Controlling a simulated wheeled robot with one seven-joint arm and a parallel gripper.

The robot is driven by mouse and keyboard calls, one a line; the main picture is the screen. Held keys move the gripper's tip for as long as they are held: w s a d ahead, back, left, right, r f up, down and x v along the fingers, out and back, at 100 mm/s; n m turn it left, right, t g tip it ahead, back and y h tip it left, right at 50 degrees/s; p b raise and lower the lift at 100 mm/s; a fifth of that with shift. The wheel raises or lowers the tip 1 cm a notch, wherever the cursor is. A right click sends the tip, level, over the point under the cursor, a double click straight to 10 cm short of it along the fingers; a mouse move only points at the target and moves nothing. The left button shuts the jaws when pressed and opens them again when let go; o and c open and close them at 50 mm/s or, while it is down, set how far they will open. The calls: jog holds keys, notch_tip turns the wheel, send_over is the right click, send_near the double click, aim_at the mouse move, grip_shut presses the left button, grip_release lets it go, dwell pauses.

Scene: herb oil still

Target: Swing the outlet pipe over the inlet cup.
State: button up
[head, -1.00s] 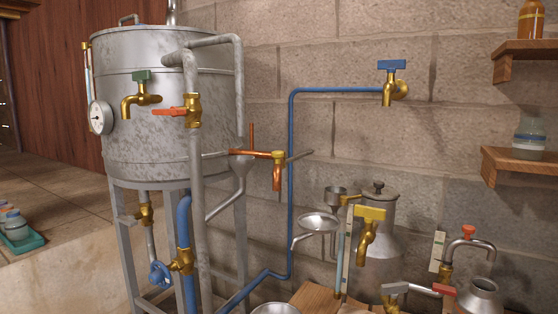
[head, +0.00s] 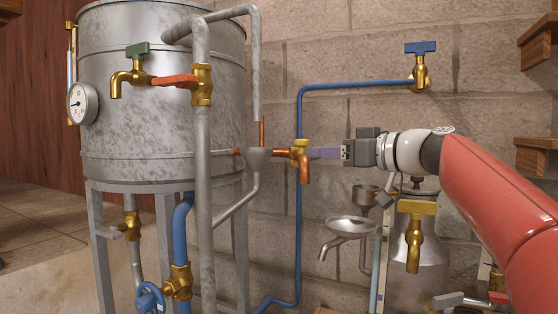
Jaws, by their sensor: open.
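The copper outlet pipe (head: 281,152) runs sideways at mid-height in the head view. It has a brass fitting at its right end and a down-turned copper spout (head: 304,171). A grey funnel-like cup (head: 259,159), which looks like the inlet cup, is left of the spout, on top of a grey slanting pipe. The spout hangs to the right of this cup, not over it. My gripper (head: 314,153) points left, with its fingers at the brass fitting. It is open; I cannot tell whether it touches the fitting. The fingers hide the thin handle rod there.
The metal still (head: 150,110) with its taps fills the left. A blue pipe (head: 299,220) runs up the wall behind the spout to a blue-handled tap (head: 420,72). Below my gripper are a shallow funnel (head: 350,225), a small cup (head: 367,191) and a yellow-handled tap (head: 414,232).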

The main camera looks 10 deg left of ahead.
aim_at(308, 143)
jog(key=shift+w+a+r+y, duration=0.1)
jog(key=shift+w+r+y, duration=0.3)
jog(key=shift+r, duration=0.25)
jog(key=p+x, duration=0.2)
jog(key=x, duration=0.4)
jog(key=shift+a, duration=0.1)
jog(key=shift+w+a+p, duration=0.3)
jog(key=shift+a, duration=0.15)
grip_shut()
